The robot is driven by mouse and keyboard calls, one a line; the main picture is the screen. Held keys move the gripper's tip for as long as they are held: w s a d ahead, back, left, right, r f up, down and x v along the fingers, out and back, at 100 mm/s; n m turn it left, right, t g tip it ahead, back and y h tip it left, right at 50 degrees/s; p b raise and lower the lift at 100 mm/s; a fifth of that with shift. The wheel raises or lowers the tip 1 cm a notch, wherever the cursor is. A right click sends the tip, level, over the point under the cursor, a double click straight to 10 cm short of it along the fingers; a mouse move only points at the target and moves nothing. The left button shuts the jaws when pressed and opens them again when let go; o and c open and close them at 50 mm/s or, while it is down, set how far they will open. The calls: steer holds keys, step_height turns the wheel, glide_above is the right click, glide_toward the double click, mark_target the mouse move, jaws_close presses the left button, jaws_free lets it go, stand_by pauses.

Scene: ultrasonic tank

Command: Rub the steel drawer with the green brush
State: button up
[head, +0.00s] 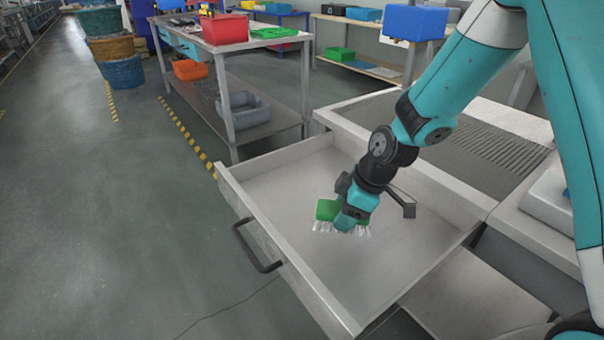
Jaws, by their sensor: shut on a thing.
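The steel drawer (400,262) is pulled open, a wide shallow box with a dark bar handle (258,250) on its front. My gripper (350,212) is inside the drawer's outline, pointing down, shut on the green brush (327,209). The brush has a green body and pale bristles facing down. The bristles are at or just above the drawer floor; I cannot tell if they touch. My gripper hides part of the brush.
A ribbed grey worktop (480,145) lies behind the drawer. A metal trolley (225,65) with a red bin (225,29) stands at the back left. Drawer walls surround the gripper.

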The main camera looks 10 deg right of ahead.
steer(key=shift+r+p, duration=0.75)
steer(key=shift+r, duration=0.5)
